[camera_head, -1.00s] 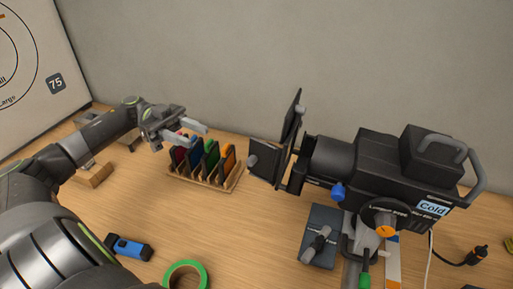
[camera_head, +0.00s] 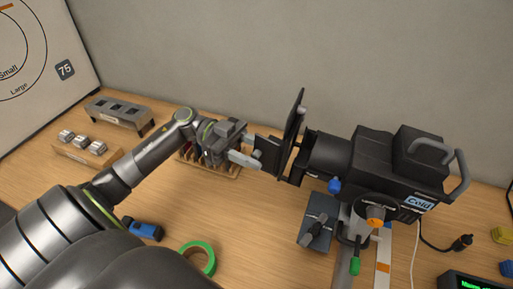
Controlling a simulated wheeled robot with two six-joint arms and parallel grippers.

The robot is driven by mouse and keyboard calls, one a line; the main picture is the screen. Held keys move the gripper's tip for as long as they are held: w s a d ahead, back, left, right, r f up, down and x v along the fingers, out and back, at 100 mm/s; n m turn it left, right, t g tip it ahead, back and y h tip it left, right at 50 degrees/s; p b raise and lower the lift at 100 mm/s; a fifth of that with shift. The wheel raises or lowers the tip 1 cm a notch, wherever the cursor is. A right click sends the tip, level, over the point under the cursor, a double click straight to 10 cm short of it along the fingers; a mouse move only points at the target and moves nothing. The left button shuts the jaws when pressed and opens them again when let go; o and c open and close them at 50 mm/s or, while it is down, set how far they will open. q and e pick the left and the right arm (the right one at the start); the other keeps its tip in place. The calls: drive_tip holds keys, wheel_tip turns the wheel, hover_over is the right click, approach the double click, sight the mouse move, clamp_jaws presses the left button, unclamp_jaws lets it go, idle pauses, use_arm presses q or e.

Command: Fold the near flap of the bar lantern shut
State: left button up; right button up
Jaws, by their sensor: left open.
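The bar lantern (camera_head: 385,165), a black stage light labelled "Cold", stands at right centre with its barrel pointing left. Its near flap (camera_head: 267,152) is a dark plate sticking out to the left from the front of the barrel. A taller flap (camera_head: 293,118) stands up behind it. My left gripper (camera_head: 249,155) is open, its pale fingers just left of the near flap's outer edge. I cannot tell whether they touch it. My right gripper is not in view.
The wooden gel rack (camera_head: 229,174) lies behind my left gripper, mostly hidden. Green tape (camera_head: 209,258) and a blue torch (camera_head: 142,230) lie in front. A grey slotted block (camera_head: 118,112) and a wooden block with white cubes (camera_head: 84,147) stand at left.

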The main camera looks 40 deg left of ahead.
use_arm(q)
drive_tip(key=shift+d, duration=0.15)
